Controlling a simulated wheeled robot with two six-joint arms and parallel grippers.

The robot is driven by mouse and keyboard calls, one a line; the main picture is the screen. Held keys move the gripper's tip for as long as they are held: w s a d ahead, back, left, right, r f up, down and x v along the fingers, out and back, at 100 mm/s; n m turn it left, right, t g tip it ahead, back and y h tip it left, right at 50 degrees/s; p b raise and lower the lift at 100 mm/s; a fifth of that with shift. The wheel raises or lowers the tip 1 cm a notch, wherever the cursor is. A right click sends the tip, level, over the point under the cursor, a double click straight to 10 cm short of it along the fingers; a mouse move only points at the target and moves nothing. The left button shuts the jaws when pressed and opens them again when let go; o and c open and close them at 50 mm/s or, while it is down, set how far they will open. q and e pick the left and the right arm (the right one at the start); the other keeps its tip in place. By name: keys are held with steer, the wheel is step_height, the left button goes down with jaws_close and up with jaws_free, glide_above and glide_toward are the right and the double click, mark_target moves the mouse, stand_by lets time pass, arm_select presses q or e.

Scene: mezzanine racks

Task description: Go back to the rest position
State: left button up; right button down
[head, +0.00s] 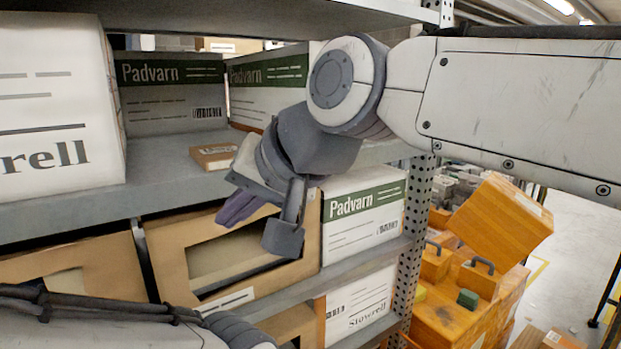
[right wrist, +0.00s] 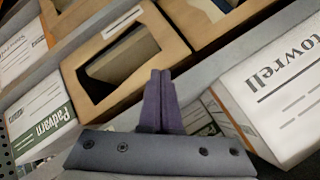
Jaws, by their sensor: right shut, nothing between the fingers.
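My right arm comes in from the right in the head view, in front of the racks. Its right gripper (head: 230,215) points down and left in front of the shelf edge. In the right wrist view its purple fingers (right wrist: 158,80) lie together with nothing between them. A link of my left arm shows along the bottom left of the head view. The left gripper is not in sight.
The upper shelf (head: 180,187) holds white and green Padvarn boxes (head: 172,95) and a small flat brown box (head: 213,156). Below stand open-fronted brown boxes (head: 165,262) and another Padvarn box (head: 362,215). A perforated post (head: 412,270) and stacked orange boxes (head: 505,228) are at right.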

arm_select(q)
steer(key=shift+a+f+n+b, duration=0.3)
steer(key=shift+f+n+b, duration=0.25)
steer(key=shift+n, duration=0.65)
arm_select(e)
steer(key=s+d+f+n+g+h, duration=0.2)
steer(key=s+d+f, duration=0.2)
steer(key=f, duration=0.6)
steer(key=s+d+f+n+g+h, duration=0.2)
steer(key=s+d+f, duration=0.3)
steer(key=f, duration=0.5)
steer(key=s+d+f+n+g+h, duration=0.2)
steer(key=s+d+f, duration=0.2)
steer(key=f, duration=0.6)
steer(key=shift+s+d+f+n+h, duration=0.15)
steer(key=shift+s+d+n+h, duration=0.2)
steer(key=shift+s, duration=0.55)
